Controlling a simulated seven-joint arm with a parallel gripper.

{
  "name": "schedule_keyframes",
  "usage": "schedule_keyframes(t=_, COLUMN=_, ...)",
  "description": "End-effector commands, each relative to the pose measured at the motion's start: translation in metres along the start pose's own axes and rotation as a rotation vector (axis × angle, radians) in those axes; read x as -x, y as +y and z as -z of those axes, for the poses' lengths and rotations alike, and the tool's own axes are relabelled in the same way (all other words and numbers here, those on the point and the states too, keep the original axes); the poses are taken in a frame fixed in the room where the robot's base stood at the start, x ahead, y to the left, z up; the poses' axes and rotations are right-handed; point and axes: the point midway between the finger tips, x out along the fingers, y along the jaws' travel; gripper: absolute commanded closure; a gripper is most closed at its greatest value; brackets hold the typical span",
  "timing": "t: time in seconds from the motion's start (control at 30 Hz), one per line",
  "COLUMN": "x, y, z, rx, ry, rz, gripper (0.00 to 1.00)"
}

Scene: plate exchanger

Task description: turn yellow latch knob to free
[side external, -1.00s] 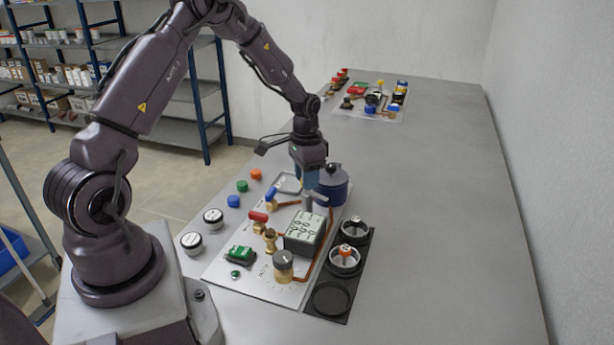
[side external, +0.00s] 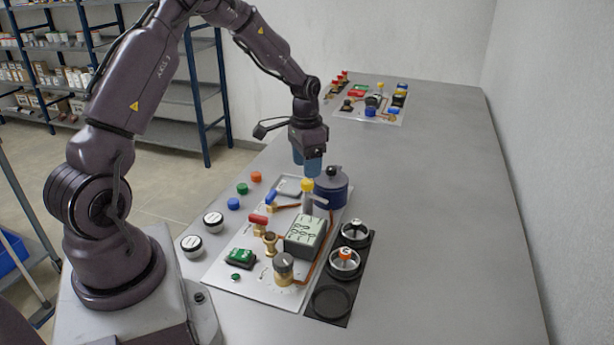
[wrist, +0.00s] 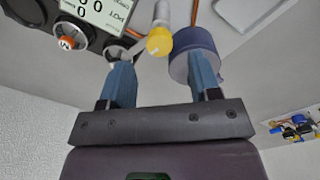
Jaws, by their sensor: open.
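The yellow latch knob (side external: 307,185) sits on top of a grey post on the plate exchanger panel (side external: 232,282), beside a dark blue cylinder (side external: 331,190). In the wrist view the yellow knob (wrist: 159,42) shows a pale mark on its face. It lies beyond the fingertips, between their lines, with the blue cylinder (wrist: 193,62) behind the right finger. My gripper (side external: 307,170) is open and empty, pointing down just above the knob. Its two blue fingers (wrist: 162,68) are apart and do not visibly touch the knob.
A display box (side external: 304,236), a red-handled valve (side external: 258,219), a blue-handled valve (side external: 271,196) and a grey dial (side external: 283,263) crowd the panel. A black tray (side external: 331,301) with handwheels lies to its right. Loose coloured caps and gauges line the left. The right side of the table is clear.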

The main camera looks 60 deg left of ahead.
Motion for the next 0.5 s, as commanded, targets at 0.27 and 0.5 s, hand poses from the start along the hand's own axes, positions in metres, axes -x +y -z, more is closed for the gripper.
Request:
schedule_keyframes(t=0.27, x=0.061, y=0.0, z=0.0, rx=0.001, ry=0.004, rz=0.002, gripper=0.43)
schedule_keyframes(t=0.5, x=0.084, y=0.0, z=0.0, rx=0.001, ry=-0.001, rz=-0.001, gripper=0.43)
